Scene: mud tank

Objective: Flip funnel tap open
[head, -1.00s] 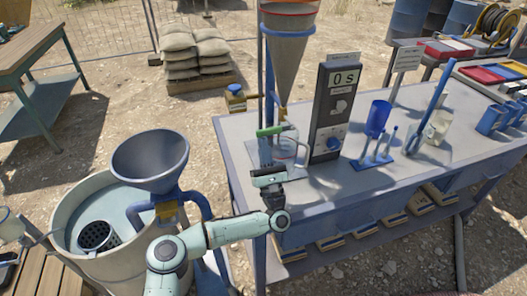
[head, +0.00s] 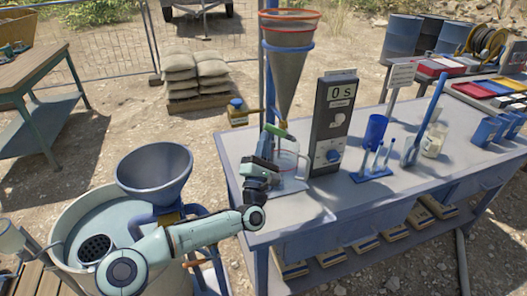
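A tall grey funnel (head: 287,75) with a red-orange rim hangs point down above the blue table's left end. Its tap (head: 275,130), a small green piece, is at the narrow outlet and is partly covered by my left gripper. A clear jug (head: 291,158) stands below the outlet. My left gripper (head: 267,143) is right at the tap, its fingers pointing up and away. I cannot tell whether the fingers touch the tap, or whether they are open or shut. My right gripper is not in view.
A dark timer box (head: 333,122) reading "0 s" stands close right of the jug. A blue cup (head: 376,131) and a blue rack (head: 372,174) are further right on the table (head: 330,198).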

